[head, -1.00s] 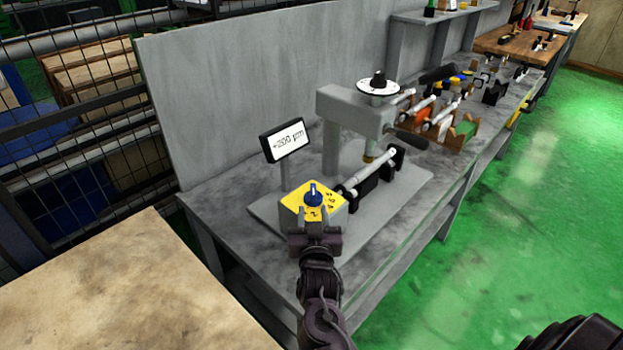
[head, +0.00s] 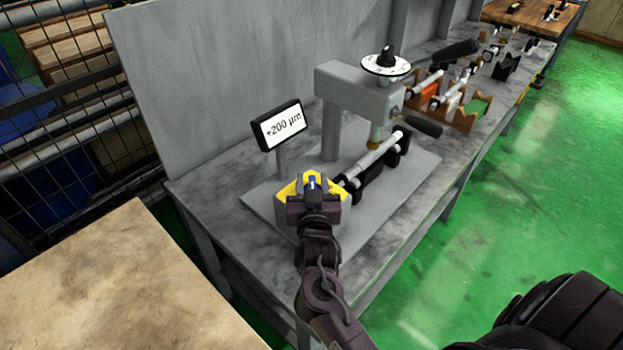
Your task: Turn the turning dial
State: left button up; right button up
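A blue dial (head: 312,182) sits on a yellow-topped grey box (head: 334,186) at the front of the measuring stand. A second dial, a black knob on a white marked disc (head: 372,64), is on top of the stand's grey arm. My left gripper is not in view.
A small display (head: 281,126) behind the box reads +200 µm. A shiny cylindrical part (head: 375,158) lies on black supports beside the box. Racks with more cylinders (head: 462,104) stand further back on the grey bench. A bare tabletop (head: 120,285) is at front left.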

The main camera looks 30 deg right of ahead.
jog(key=shift+s, duration=0.1)
jog(key=c, duration=0.6)
grip_shut()
jog(key=shift+n+t+y, duration=0.3)
jog(key=shift+n+y, duration=0.2)
jog(key=shift+y, duration=0.2)
jog(key=shift+d+r+n+t+y+p, duration=0.1)
jog(key=shift+n+t+y+p, duration=0.2)
jog(key=shift+n+y+p, duration=0.45)
jog(key=n+y, duration=0.1)
jog(key=y, duration=0.2)
jog(key=shift+n+t, duration=0.3)
jog(key=shift+n, duration=0.05)
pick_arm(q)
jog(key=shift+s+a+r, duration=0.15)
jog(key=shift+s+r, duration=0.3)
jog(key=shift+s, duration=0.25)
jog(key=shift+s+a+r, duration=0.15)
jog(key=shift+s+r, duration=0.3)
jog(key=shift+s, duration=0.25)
pick_arm(e)
jog(key=shift+n+y, duration=0.8)
jog(key=shift+y, duration=0.65)
